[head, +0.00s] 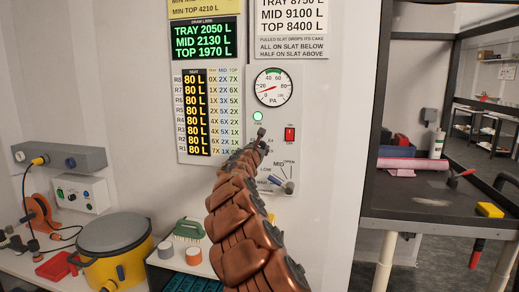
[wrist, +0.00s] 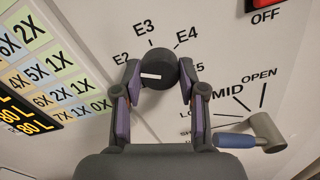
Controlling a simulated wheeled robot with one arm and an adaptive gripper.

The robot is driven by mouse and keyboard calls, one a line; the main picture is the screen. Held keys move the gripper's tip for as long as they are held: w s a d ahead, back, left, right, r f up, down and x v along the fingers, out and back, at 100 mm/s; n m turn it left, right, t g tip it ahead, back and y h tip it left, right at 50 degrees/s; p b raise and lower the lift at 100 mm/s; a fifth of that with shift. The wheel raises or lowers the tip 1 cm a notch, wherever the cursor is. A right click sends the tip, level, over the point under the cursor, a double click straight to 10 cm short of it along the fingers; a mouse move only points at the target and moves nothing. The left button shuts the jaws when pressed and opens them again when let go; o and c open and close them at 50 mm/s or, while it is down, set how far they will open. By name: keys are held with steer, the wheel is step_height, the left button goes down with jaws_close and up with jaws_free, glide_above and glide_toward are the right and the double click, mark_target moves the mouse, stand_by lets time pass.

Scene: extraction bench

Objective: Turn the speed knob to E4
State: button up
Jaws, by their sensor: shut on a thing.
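The speed knob (wrist: 158,70) is a dark round knob on the white panel, seen in the wrist view. Labels E2, E3 and E4 (wrist: 186,38) run around it from left to upper right, and a partly covered label ending in 5 is at its right. A white mark on the knob lies left of its middle and points left, nearest E2 of the readable labels. My gripper (wrist: 158,82) is shut on the knob, one finger on each side. In the head view my arm hides most of the knob area.
A lever with a blue grip (wrist: 236,141) sits at the lower right of the panel, by LOW, MID and OPEN. A red OFF switch (head: 290,134) and a pressure gauge (head: 272,87) are close by. A yellow pot (head: 115,245) stands on the left bench.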

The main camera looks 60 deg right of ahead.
steer(key=shift+s+d+f+m+b, duration=0.1)
steer(key=shift+d+m+b, duration=0.05)
steer(key=shift+m+b, duration=5.25)
steer(key=shift+s+d+f+m+b, duration=0.1)
steer(key=shift+m+b, duration=4.15)
steer(key=shift+m, duration=2.15)
steer(key=shift+w+r+m, duration=0.1)
steer(key=shift+r+m, duration=0.05)
steer(key=shift+m, duration=0.15)
steer(key=o, duration=1)
steer(key=shift+o, duration=0.7)
steer(key=shift+a, duration=0.1)
